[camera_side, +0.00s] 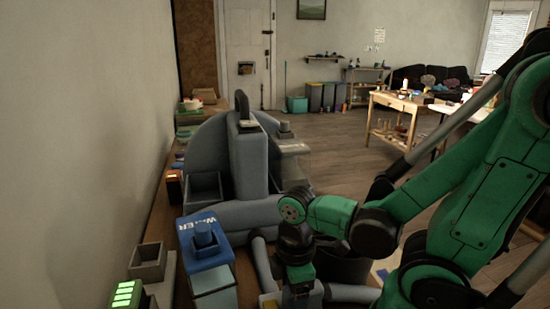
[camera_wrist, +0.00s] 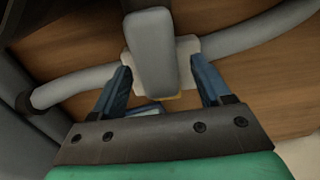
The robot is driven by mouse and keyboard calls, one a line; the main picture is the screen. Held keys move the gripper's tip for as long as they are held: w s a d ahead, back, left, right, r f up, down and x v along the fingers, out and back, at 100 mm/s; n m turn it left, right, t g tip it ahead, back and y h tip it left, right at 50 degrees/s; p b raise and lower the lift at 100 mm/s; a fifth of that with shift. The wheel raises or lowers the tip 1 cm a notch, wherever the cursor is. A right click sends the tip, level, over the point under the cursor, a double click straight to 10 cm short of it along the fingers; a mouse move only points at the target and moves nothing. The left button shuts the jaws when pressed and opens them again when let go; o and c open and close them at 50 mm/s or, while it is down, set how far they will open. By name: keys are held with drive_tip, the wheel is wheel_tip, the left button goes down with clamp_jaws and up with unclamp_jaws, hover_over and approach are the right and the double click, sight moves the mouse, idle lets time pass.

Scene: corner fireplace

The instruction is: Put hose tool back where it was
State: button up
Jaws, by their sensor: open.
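My gripper (camera_wrist: 161,68) is open, its two blue fingers spread apart in the wrist view. A grey, rounded, block-like piece, which looks like the hose tool (camera_wrist: 150,45), stands between and just beyond the fingers. It rests at or over a white plate (camera_wrist: 187,50), with grey hose (camera_wrist: 75,88) running out to the left and right. I cannot tell whether the fingers touch the tool. In the side view my gripper (camera_side: 300,292) is low at the bottom edge, and my own wrist hides much of that spot.
A blue box marked WATER (camera_side: 205,245) stands left of my gripper. A large grey machine (camera_side: 245,160) rises behind it. A grey square cup (camera_side: 148,262) and a unit with green lights (camera_side: 124,293) stand at the lower left near the wall. A wooden floor lies beyond.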

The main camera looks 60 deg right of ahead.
drive_tip(key=shift+r, duration=0.15)
wheel_tip(320, 180, up, 12)
idle(0.7)
idle(0.7)
